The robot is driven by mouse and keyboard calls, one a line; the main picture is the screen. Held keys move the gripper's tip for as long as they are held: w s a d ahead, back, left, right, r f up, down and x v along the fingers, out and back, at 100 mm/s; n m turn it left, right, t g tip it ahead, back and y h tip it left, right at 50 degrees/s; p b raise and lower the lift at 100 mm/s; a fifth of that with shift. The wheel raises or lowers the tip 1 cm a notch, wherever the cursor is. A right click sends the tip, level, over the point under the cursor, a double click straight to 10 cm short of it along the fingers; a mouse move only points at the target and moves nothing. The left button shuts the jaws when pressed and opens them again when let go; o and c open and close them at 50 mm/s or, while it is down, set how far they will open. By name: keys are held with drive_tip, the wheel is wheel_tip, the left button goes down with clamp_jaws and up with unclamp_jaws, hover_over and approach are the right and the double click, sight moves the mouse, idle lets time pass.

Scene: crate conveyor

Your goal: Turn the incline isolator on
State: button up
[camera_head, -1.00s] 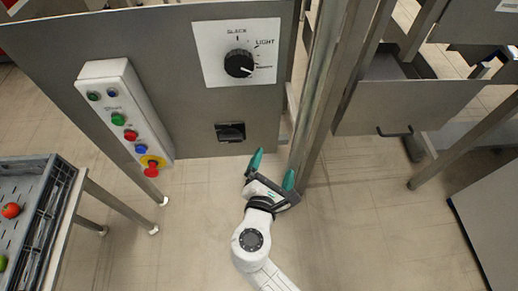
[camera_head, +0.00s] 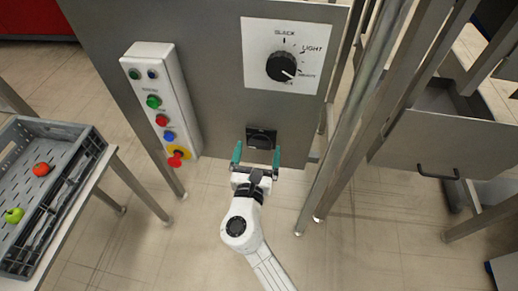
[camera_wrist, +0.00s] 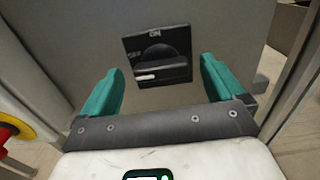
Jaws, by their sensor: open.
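The isolator (camera_head: 261,138) is a black square plate with a rotary handle, low on the grey panel. In the wrist view the isolator (camera_wrist: 158,62) shows its handle lying about horizontal, with a pale mark at its left end and a small label at the top of the plate. My gripper (camera_head: 257,155) is open with teal fingers, one on each side of the isolator in the picture. In the wrist view my gripper (camera_wrist: 160,88) has nothing between its fingers. The isolator stands ahead of it, and no contact shows.
The grey panel (camera_head: 215,85) also carries a large black dial (camera_head: 281,67) and a white button box (camera_head: 160,100) with a red emergency stop (camera_head: 177,159). Metal posts (camera_head: 345,130) stand close on the right. A grey crate (camera_head: 85,150) with a tomato and a green fruit is at left.

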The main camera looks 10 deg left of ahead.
drive_tip(key=shift+w, duration=0.8)
drive_tip(key=shift+c, duration=0.2)
drive_tip(key=c, duration=1)
